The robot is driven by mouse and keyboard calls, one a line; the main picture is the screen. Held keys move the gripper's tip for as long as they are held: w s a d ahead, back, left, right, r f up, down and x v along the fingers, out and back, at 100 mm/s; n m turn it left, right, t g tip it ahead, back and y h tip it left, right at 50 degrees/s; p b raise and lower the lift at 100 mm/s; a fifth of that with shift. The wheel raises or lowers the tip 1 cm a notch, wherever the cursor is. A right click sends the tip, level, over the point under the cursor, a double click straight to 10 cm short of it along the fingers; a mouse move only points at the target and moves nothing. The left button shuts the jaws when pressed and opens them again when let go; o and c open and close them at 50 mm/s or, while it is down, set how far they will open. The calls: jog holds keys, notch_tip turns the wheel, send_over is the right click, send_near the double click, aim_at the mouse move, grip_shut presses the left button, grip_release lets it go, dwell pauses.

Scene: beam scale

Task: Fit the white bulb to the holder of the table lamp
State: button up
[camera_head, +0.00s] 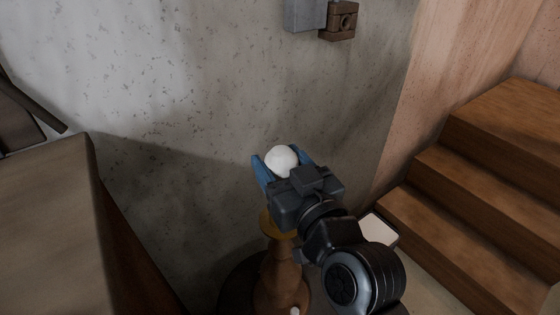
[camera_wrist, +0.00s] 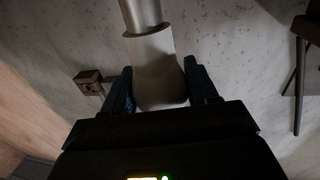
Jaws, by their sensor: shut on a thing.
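The white bulb (camera_head: 281,160) is between the blue fingers of my gripper (camera_head: 280,156), which is shut on it. In the wrist view the bulb's pale body (camera_wrist: 157,70) sits between the fingers, and a narrower metallic end (camera_wrist: 141,14) points to the top of the picture. The wooden table lamp (camera_head: 272,287) stands below my gripper in the head view, with a brass-coloured part (camera_head: 268,223) at its top. My gripper and arm cover part of the lamp's top and right side. The bulb appears above the lamp and apart from it.
The lamp stands on a dark round surface (camera_head: 232,291). A plain wall (camera_head: 180,90) is behind, with a small brown box (camera_head: 340,22) on it. Wooden steps (camera_head: 470,205) are at the right. A large brown piece of furniture (camera_head: 50,230) is at the left.

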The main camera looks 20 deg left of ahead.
jog(key=shift+f+b, duration=2)
jog(key=shift+f, duration=0.05)
jog(key=o, duration=1.1)
jog(key=shift+o, duration=0.2)
jog(key=v, duration=0.7)
jog(key=shift+s+d+b, duration=0.25)
jog(key=shift+d+b, duration=0.05)
jog(key=shift+b, duration=0.05)
